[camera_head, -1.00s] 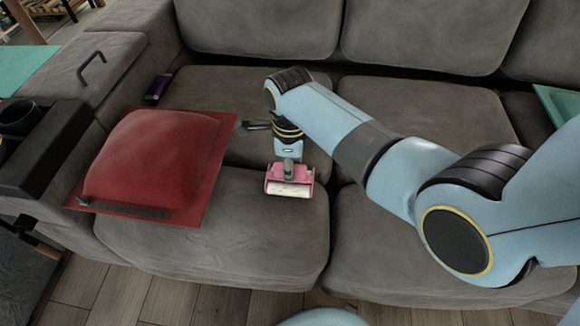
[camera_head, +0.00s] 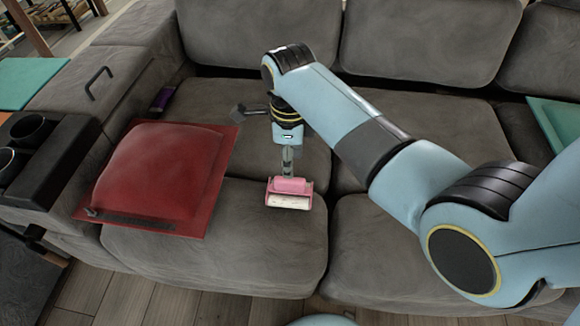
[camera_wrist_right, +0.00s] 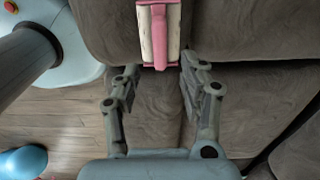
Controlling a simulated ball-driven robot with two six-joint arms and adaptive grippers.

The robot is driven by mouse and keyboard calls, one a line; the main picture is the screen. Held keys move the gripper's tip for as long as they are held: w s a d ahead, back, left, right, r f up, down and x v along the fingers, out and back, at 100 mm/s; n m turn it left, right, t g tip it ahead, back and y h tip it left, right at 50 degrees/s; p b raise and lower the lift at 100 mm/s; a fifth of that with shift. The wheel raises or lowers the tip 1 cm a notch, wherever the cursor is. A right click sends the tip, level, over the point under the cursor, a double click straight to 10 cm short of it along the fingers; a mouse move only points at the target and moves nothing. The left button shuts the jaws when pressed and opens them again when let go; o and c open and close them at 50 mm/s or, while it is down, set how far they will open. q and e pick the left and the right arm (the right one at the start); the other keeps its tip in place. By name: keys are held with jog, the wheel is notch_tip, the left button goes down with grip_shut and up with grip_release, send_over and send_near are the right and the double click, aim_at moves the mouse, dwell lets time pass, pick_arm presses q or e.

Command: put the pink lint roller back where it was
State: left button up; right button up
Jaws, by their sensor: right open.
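The pink lint roller (camera_head: 289,187), with a pale roll, rests on the front of the grey seat cushion (camera_head: 240,260), right of the red cushion. It also shows at the top of the right wrist view (camera_wrist_right: 159,36). My right gripper (camera_head: 287,162) is above and behind the roller in the head view. In the wrist view its two fingers (camera_wrist_right: 160,82) stand apart with nothing between them, and the roller lies beyond their tips. My left gripper is not in view.
The red cushion (camera_head: 160,172) covers the seat's left part. A black cup holder (camera_head: 50,150) stands by the left armrest. A small purple object (camera_head: 162,100) lies at the armrest's inner side. The seat (camera_head: 365,235) right of the roller is clear. Wooden floor (camera_head: 130,295) shows in front.

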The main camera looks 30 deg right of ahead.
notch_tip(320, 180, up, 4)
jog(key=shift+f+p, duration=0.1)
jog(key=shift+p, duration=0.3)
jog(key=shift+s+f, duration=0.1)
